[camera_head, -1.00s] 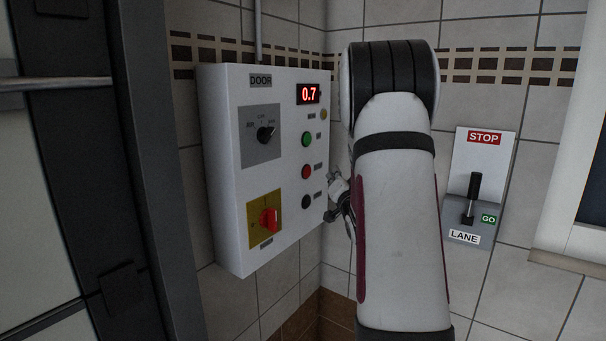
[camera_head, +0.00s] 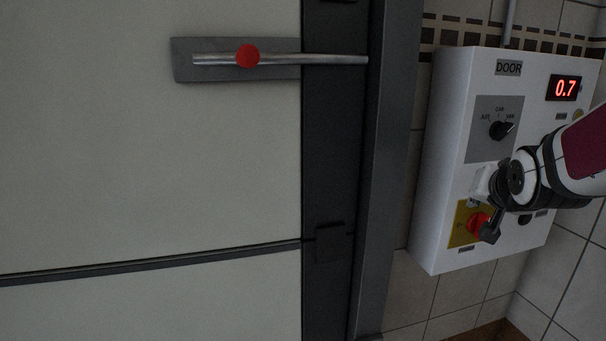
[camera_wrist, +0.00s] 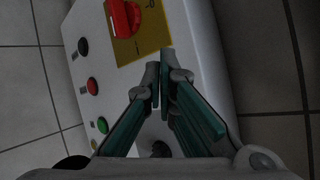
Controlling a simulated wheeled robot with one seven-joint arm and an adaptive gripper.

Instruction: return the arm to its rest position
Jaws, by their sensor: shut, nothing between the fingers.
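My gripper (camera_head: 491,234) is at the right of the head view, in front of the white DOOR control box (camera_head: 446,150). It points down near the red rotary switch (camera_head: 478,224) on its yellow plate; I cannot tell from the head view whether it touches. In the wrist view my gripper's two fingers (camera_wrist: 160,78) meet at the tips with nothing between them. The red switch (camera_wrist: 124,18) shows beyond the tips there, apart from them. My arm (camera_head: 585,150) reaches in from the right edge and hides part of the box's buttons.
A pale door (camera_head: 150,160) with a metal handle (camera_head: 300,60) and red knob fills the left of the head view. A dark frame (camera_head: 385,170) stands between door and box. The box's display (camera_head: 565,88) reads 0.7. Tiled wall lies around the box.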

